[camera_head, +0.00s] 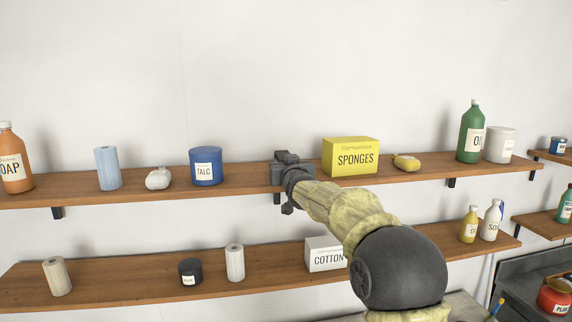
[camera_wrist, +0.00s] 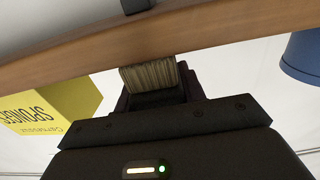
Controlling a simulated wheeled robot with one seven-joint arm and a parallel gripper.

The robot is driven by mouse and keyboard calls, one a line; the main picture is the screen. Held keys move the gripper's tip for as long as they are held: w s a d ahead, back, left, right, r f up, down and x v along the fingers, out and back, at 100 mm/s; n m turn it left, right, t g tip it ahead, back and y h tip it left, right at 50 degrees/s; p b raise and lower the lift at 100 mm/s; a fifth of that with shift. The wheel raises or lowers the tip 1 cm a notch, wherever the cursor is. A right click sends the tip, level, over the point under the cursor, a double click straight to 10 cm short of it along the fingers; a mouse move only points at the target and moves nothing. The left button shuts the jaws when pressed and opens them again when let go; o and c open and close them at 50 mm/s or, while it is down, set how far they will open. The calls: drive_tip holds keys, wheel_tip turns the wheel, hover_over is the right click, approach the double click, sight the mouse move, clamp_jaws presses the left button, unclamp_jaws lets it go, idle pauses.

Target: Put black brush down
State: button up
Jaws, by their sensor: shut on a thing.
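The black brush shows in the wrist view as pale, dense bristles (camera_wrist: 150,77) on a dark body, held between my gripper's jaws (camera_wrist: 155,98). My gripper is shut on it. In the head view my gripper (camera_head: 284,160) is at the upper wooden shelf (camera_head: 240,184), between the blue talc tin (camera_head: 206,167) and the yellow sponges box (camera_head: 351,157). The brush cannot be made out from the dark gripper there. In the wrist view the bristles lie close to the shelf edge (camera_wrist: 220,30); whether they touch it I cannot tell.
A yellow item (camera_head: 406,163) lies right of the sponges box. The lower shelf (camera_head: 130,288) holds rolls, a dark jar (camera_head: 190,272) and a cotton box (camera_head: 325,254).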

drive_tip(key=shift+f, duration=0.1)
drive_tip(key=o, duration=1.1)
drive_tip(key=shift+r, duration=0.2)
drive_tip(key=shift+s+f+b, duration=0.2)
drive_tip(key=shift+b, duration=0.1)
drive_tip(key=s+b, duration=0.2)
drive_tip(key=s, duration=0.1)
drive_tip(key=s+d+b, duration=0.1)
drive_tip(key=s+b, duration=0.1)
drive_tip(key=s, duration=0.2)
drive_tip(key=s+d+b, duration=0.1)
drive_tip(key=s+b, duration=0.2)
drive_tip(key=s, duration=0.1)
drive_tip(key=shift+s+d+r, duration=0.1)
drive_tip(key=shift+s+d, duration=0.1)
